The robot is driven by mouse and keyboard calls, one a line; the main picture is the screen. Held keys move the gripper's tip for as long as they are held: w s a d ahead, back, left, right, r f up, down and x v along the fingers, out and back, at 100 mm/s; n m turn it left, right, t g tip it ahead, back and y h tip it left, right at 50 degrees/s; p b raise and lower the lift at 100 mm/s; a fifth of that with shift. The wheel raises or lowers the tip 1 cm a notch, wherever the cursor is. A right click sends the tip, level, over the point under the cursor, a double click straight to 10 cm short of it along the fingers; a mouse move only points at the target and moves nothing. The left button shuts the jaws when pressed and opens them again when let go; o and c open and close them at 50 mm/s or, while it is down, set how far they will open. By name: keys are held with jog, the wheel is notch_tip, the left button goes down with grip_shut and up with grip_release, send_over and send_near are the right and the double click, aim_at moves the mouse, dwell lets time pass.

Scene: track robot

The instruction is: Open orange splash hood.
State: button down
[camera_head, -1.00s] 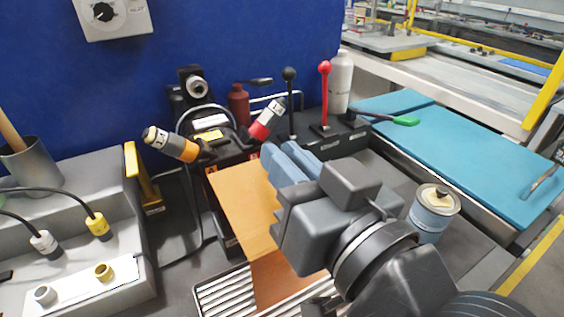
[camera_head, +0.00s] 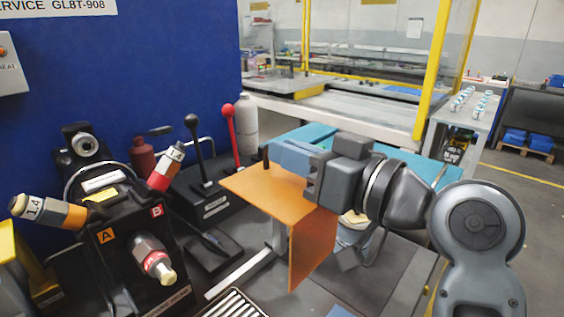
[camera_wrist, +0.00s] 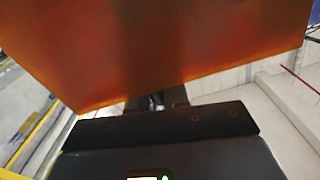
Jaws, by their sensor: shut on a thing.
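The orange splash hood (camera_head: 268,190) is a bent translucent orange sheet, with a flat top and a side hanging down. It stands swung out to the right of the black machine block (camera_head: 140,245), over the bench. The exact contact is hidden. A silver fitting with a red ring (camera_head: 154,262) on the block's front is uncovered. In the wrist view the hood (camera_wrist: 160,45) fills the upper part, above my dark gripper body.
A red-knobbed lever (camera_head: 233,140) and a black-knobbed lever (camera_head: 195,150) stand left of the hood, with a white bottle (camera_head: 245,125) behind. A slatted grate (camera_head: 235,304) lies at the front. A blue wall (camera_head: 120,75) closes the back left.

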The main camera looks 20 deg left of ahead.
jog(key=c, duration=1.2)
grip_release()
jog(key=b+v, duration=0.1)
jog(key=v, duration=0.6)
jog(key=shift+s+d, duration=0.2)
jog(key=shift+d, duration=0.1)
jog(key=shift+d, duration=0.1)
